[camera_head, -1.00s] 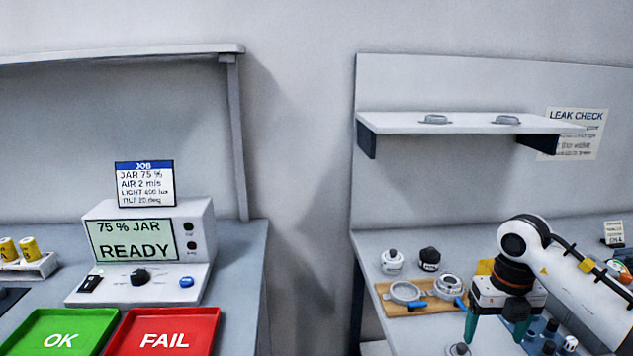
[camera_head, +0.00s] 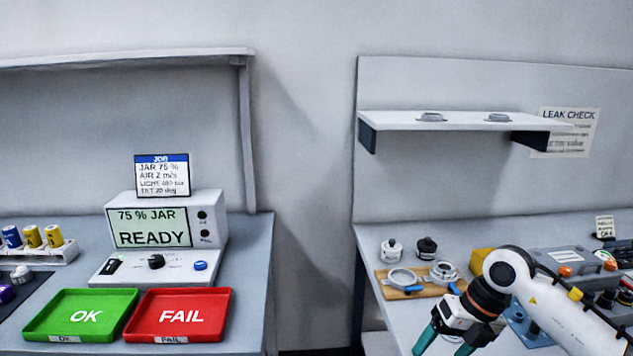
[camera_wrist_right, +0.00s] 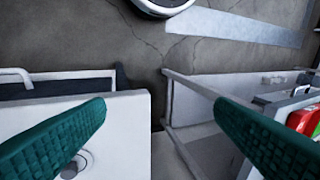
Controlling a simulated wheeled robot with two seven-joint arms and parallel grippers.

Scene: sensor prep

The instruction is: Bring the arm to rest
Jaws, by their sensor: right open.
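My right arm comes in from the right in the head view. Its gripper (camera_head: 443,343) hangs low at the front edge of the right bench (camera_head: 378,243), with green fingers pointing down and to the left. In the right wrist view the two green fingers of the right gripper (camera_wrist_right: 160,135) stand wide apart with nothing between them. Below them are the grey floor, a white surface at left and a pale frame at right. My left gripper is in neither view.
A wooden board (camera_head: 408,292) with two metal rings, a white jar (camera_head: 391,251) and a black jar (camera_head: 427,248) stand near the arm. The left bench holds a green OK tray (camera_head: 82,316), a red FAIL tray (camera_head: 180,316) and a READY console (camera_head: 165,225). A gap separates the benches.

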